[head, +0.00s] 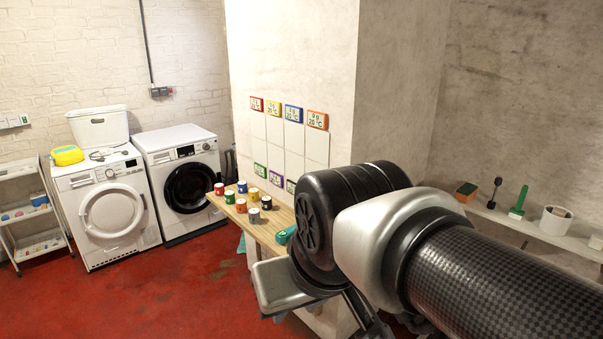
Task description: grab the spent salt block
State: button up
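I cannot pick out a salt block for certain in the head view. My arm crosses the lower right and hides part of the wooden table (224,204) and whatever lies behind it. My gripper (352,312) is only partly in view at the bottom, below the black wrist joint. Its fingertips are hidden or cut off, so I cannot see whether it is open or holds anything. Several small coloured cups (253,194) stand on the table, and a green object (286,235) lies beside my wrist.
A wall shelf (572,243) at right holds an orange-and-green block (466,192), brushes and a white tub (556,220). Coloured 20 °C displays (293,113) hang above the table. Two washing machines (188,182) (109,212) and a white cart (33,215) stand at left. The red floor (160,290) is clear.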

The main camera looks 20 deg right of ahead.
aim_at(560, 212)
jog(key=z, duration=2.3)
jog(key=i+j+z, duration=0.2)
jog(key=i+j, duration=0.7)
jog(key=i+j+z, duration=0.25)
jog(key=i+j, duration=0.7)
